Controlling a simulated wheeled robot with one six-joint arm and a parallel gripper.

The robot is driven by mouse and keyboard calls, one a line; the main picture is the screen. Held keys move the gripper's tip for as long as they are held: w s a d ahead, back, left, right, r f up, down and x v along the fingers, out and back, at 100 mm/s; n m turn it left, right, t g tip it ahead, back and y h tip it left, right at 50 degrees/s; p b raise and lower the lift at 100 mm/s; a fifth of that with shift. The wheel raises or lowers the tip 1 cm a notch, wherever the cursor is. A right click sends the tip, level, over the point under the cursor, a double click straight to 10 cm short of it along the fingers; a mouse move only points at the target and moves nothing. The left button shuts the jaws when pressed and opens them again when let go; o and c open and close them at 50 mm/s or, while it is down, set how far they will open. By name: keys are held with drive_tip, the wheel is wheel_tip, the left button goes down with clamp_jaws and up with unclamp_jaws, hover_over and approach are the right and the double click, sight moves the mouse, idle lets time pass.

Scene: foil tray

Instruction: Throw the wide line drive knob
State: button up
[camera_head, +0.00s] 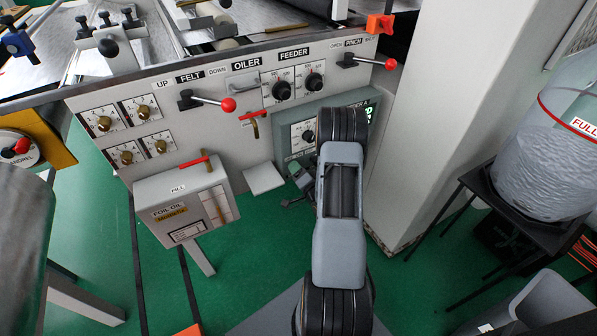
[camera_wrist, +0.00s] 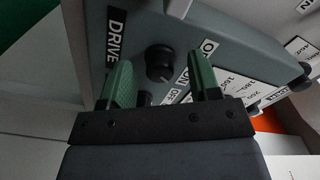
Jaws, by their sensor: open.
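In the wrist view, a round black knob (camera_wrist: 160,62) sits on a teal panel (camera_wrist: 180,30) close to the DRIVE label (camera_wrist: 116,35), with ON and OFF labels beside it. My gripper (camera_wrist: 159,68) has its two green fingers apart, one to each side of the knob in the picture. Nothing is held; whether the fingers touch the panel or knob cannot be told. In the head view, the teal panel (camera_head: 283,137) is partly covered by my arm, and the drive knob is not visible there. My gripper (camera_head: 298,178) shows partly, left of my arm and low by the panel.
A dial knob (camera_head: 308,136) with a white scale is on the same panel. Red-handled levers (camera_head: 228,104) and feeder knobs (camera_head: 282,90) are above. The foil oil box (camera_head: 185,200) stands left. A pale column (camera_head: 430,120) is close on the right.

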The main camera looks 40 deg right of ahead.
drive_tip(key=shift+c, duration=0.4)
drive_tip(key=c, duration=0.9)
drive_tip(key=shift+o, duration=0.2)
drive_tip(key=shift+f+b, duration=0.1)
drive_tip(key=shift+b, duration=0.2)
drive_tip(key=shift+n+b, duration=5.5)
drive_tip(key=shift+n, duration=0.4)
